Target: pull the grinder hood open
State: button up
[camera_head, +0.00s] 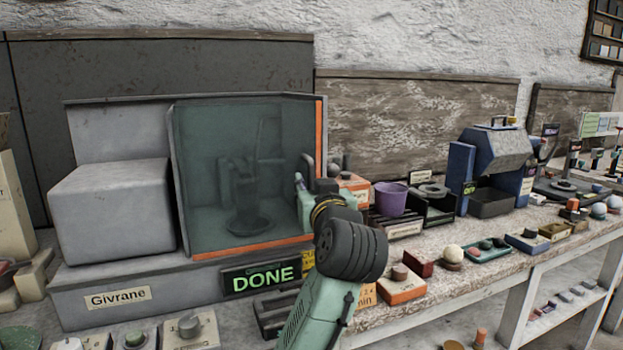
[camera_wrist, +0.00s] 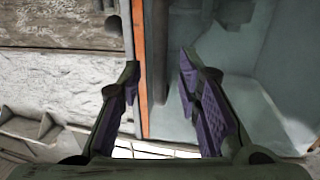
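The grinder hood (camera_head: 215,150) is a see-through, teal-tinted cover with orange edging, at the right of the grey machine labelled Givrane. It appears closed; a dark spindle and round base show dimly through it. My gripper (camera_head: 305,190) is at the hood's right edge, mostly hidden behind my own wrist in the head view. In the wrist view, my gripper (camera_wrist: 158,60) is open, its purple-padded fingers apart. The hood's orange edge (camera_wrist: 139,75) and a dark vertical bar (camera_wrist: 158,40), perhaps its handle, lie between the fingers. I cannot tell whether a finger touches either.
A green DONE sign (camera_head: 262,276) is on the machine's front. A purple cup (camera_head: 391,198), an orange block (camera_head: 401,288) and a blue machine (camera_head: 492,160) stand on the bench to the right. Small blocks crowd the bench front.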

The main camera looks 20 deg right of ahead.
jog(key=shift+w+d, duration=0.2)
jog(key=shift+w, duration=1.15)
jog(key=shift+c, duration=0.2)
grip_shut()
